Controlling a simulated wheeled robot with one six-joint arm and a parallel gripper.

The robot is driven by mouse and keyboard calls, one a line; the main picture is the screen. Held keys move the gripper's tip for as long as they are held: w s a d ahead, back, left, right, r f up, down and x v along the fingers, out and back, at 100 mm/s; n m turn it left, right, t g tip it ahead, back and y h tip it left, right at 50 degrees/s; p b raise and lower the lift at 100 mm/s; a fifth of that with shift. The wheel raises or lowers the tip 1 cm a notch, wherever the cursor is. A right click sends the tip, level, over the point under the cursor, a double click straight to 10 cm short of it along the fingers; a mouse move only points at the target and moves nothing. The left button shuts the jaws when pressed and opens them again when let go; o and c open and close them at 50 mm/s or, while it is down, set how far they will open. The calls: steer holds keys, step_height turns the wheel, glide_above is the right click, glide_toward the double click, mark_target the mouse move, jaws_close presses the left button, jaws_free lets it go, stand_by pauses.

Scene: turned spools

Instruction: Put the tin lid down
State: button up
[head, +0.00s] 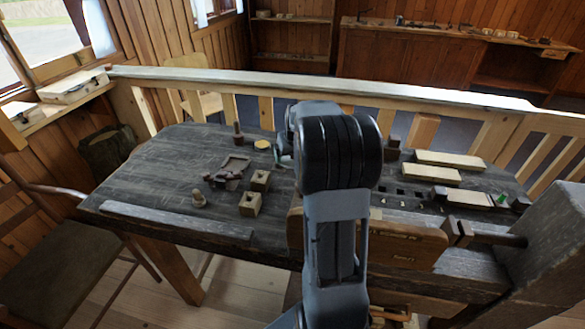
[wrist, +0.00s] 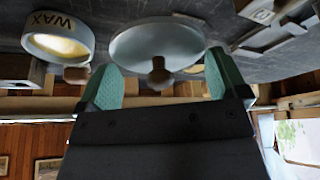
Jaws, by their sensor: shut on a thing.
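The tin lid is a round grey disc with a brown knob, and it shows in the wrist view (wrist: 150,38). My gripper (wrist: 162,62) has its two green-padded fingers at opposite sides of the lid's rim and is shut on it. The dark table surface lies behind the lid; I cannot tell the gap between them. An open grey tin (wrist: 86,45) marked WAX, with yellow wax inside, is left of the lid in the wrist view. In the head view my arm hides the lid and most of the gripper.
Pale boards (head: 450,160) lie at the right. A railing (head: 220,84) runs behind. The table's left part is mostly clear.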

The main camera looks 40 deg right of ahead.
mark_target(293, 161)
steer(key=shift+f, duration=2.55)
steer(key=shift+f+b, duration=0.3)
steer(key=shift+b, duration=0.1)
steer(key=o, duration=0.6)
steer(key=shift+r+p, duration=0.4)
steer(key=shift+r, duration=0.15)
steer(key=v, duration=1.1)
steer(key=shift+s+r, duration=0.15)
steer(key=shift+r, duration=0.15)
steer(key=shift+a, duration=0.15)
